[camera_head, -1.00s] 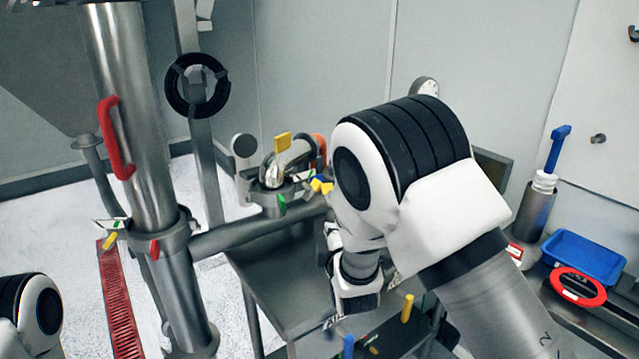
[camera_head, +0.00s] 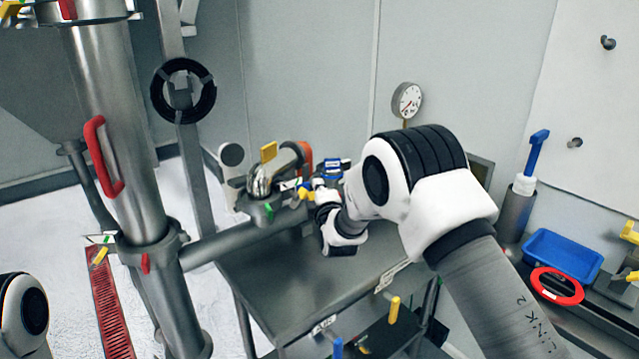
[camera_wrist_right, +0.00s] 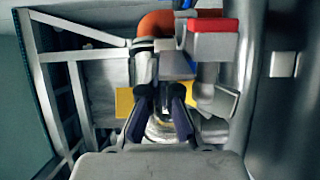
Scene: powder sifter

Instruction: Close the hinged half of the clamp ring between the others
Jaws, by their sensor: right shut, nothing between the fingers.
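Polished pipework with a bent elbow (camera_head: 262,182) stands at the back of the steel table in the head view. Small coloured tabs sit around it: a yellow tab (camera_head: 268,152), a green tab (camera_head: 268,211) and another yellow tab (camera_head: 303,193). I cannot clearly make out the clamp ring's hinged half. My right gripper (camera_head: 316,190) is beside these fittings, partly hidden by its own wrist. In the wrist view its dark fingers (camera_wrist_right: 160,102) are shut and empty, close to a grey block (camera_wrist_right: 176,66), with yellow pieces on either side. My left gripper is out of view.
A steel column with a red handle (camera_head: 104,157) stands at left. A blue tray (camera_head: 562,255) and a red ring (camera_head: 556,286) lie at right. The steel table (camera_head: 290,287) has bare room in front of the fittings. A pressure gauge (camera_head: 407,100) stands behind my right arm.

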